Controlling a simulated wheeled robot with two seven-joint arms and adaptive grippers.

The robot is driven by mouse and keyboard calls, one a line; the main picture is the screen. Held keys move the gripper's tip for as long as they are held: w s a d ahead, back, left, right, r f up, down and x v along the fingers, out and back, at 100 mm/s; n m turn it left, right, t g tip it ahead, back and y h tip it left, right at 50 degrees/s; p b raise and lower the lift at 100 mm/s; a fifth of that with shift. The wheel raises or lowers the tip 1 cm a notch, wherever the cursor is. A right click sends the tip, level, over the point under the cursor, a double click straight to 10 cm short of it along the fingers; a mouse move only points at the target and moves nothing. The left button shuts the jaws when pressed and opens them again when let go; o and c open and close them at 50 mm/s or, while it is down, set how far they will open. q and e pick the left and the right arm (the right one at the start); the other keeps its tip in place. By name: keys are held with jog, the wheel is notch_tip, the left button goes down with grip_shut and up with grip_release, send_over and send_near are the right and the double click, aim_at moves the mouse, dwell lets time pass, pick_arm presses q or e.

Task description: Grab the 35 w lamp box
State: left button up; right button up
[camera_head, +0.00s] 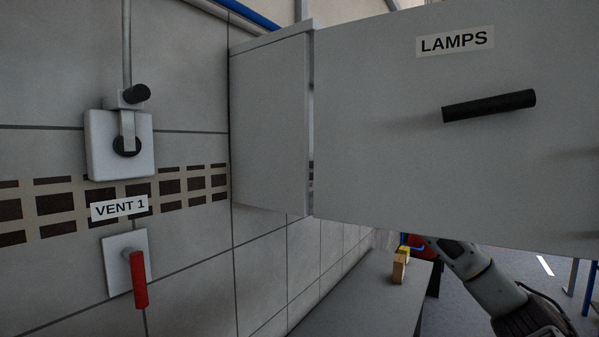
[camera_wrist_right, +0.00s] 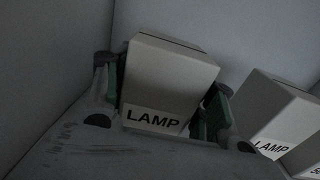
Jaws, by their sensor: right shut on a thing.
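A pale lamp box (camera_wrist_right: 168,78) with a white label reading LAMP sits between the fingers of my right gripper (camera_wrist_right: 160,103) in the right wrist view. The gripper is shut on it, inside a grey-walled space. The print after LAMP does not show, so I cannot read its wattage. In the head view the cabinet door (camera_head: 400,150) marked LAMPS stands open and hides my right gripper and the box. Only part of my right arm shows below the door. My left gripper is not in view.
A second lamp box (camera_wrist_right: 280,115) stands to the right, with part of another at the picture edge. The door has a black handle (camera_head: 489,105). A wall switch (camera_head: 120,145), a red lever (camera_head: 138,280) and a grey bench (camera_head: 350,295) are also in view.

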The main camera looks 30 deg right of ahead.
jog(key=shift+r, duration=0.15)
jog(key=shift+r+p, duration=0.45)
jog(key=shift+r, duration=4.4)
